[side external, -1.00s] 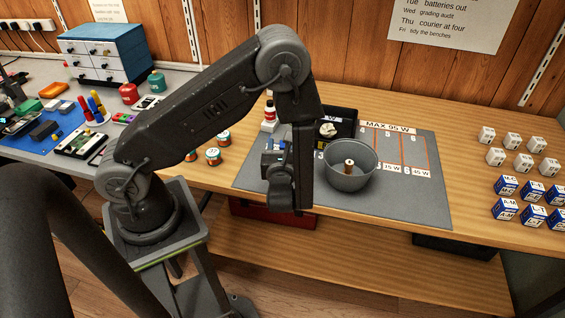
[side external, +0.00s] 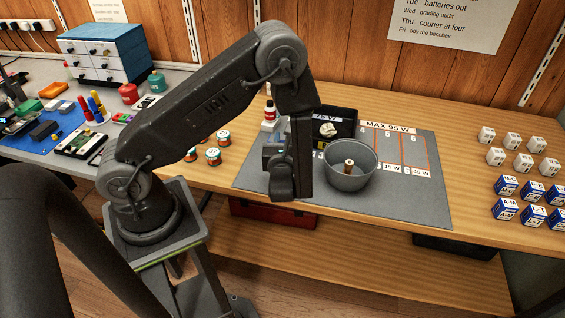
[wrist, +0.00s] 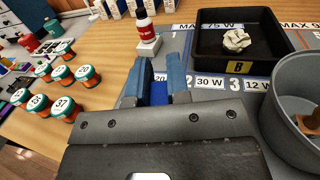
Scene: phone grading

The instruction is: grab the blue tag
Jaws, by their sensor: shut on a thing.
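My gripper (side external: 275,147) is over the left part of the grey mat, by the front left of a black tray. In the wrist view its two bluish fingers (wrist: 161,86) stand a little apart, shut on the blue tag (wrist: 160,76). Only a small blue part of the tag with a pale number shows between the fingers; the rest is hidden. In the side view my wrist covers the tag.
The black tray (wrist: 205,45) holds a crumpled pale lump. A grey bowl (side external: 349,181) with a small brown item stands to the right. A white bottle with a red label (wrist: 144,28) is beyond the fingers. Numbered jars (wrist: 65,105) stand to the left.

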